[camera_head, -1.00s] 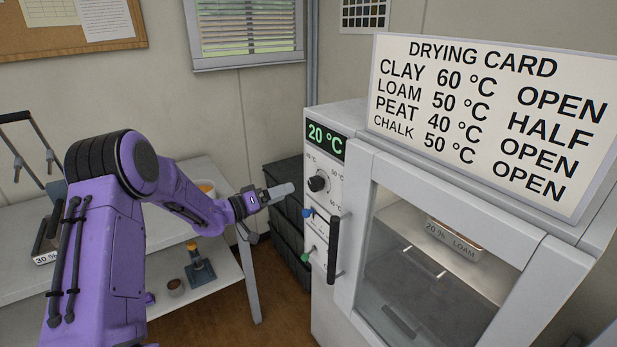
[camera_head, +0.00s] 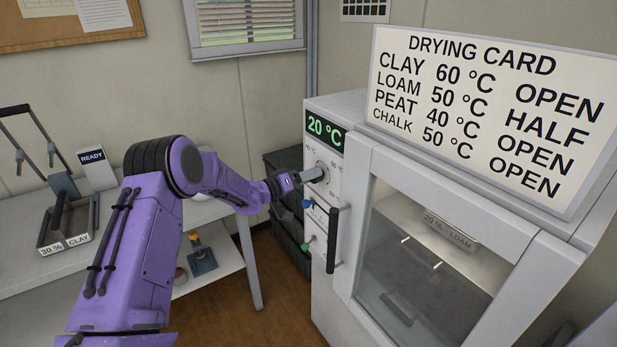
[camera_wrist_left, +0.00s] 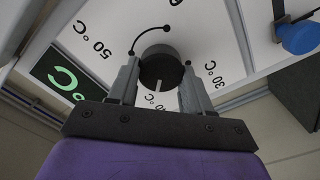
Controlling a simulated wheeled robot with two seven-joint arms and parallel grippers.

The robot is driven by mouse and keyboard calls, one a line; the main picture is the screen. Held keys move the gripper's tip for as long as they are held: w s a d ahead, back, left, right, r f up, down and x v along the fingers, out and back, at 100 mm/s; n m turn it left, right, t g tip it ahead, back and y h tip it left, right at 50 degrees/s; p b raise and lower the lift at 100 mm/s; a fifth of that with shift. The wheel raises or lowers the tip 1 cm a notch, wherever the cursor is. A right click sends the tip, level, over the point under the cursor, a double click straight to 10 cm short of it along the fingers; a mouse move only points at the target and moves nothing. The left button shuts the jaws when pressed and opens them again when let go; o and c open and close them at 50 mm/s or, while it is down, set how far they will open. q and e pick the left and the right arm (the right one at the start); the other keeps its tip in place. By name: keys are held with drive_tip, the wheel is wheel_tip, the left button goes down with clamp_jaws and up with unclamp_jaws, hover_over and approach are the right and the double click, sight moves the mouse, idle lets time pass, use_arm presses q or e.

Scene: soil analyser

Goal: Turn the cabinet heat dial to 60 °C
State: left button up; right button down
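The heat dial is a black round knob with a white pointer mark, on the cabinet front (camera_head: 352,160). In the left wrist view the dial (camera_wrist_left: 161,66) sits between the two fingers of my left gripper (camera_wrist_left: 161,88), which is open with a small gap beside the knob. Printed marks 50 °C and 30 °C show around it. In the head view my left gripper (camera_head: 314,174) is at the dial and hides most of it. The green display (camera_head: 325,130) reads 20 °C. My right gripper is not in view.
A blue knob (camera_head: 307,204) and a black door handle (camera_head: 333,240) are just below the dial. The drying card (camera_head: 490,110) stands on the cabinet. A bench with a 30 % clay tray (camera_head: 66,243) is at the left.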

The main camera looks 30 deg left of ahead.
use_arm(q)
drive_tip(key=shift+f+m, duration=0.1)
drive_tip(key=shift+m, duration=0.3)
drive_tip(key=shift+s+d+f+m+b, duration=0.1)
drive_tip(key=shift+m+b, duration=8.75)
drive_tip(key=shift+b, duration=0.6)
drive_tip(key=shift+s+d+f+m+b, duration=0.1)
drive_tip(key=shift+m+b, duration=8.75)
drive_tip(key=shift+b, duration=0.6)
drive_tip(key=shift+r, duration=0.1)
drive_tip(key=o, duration=1)
drive_tip(key=shift+o, duration=0.2)
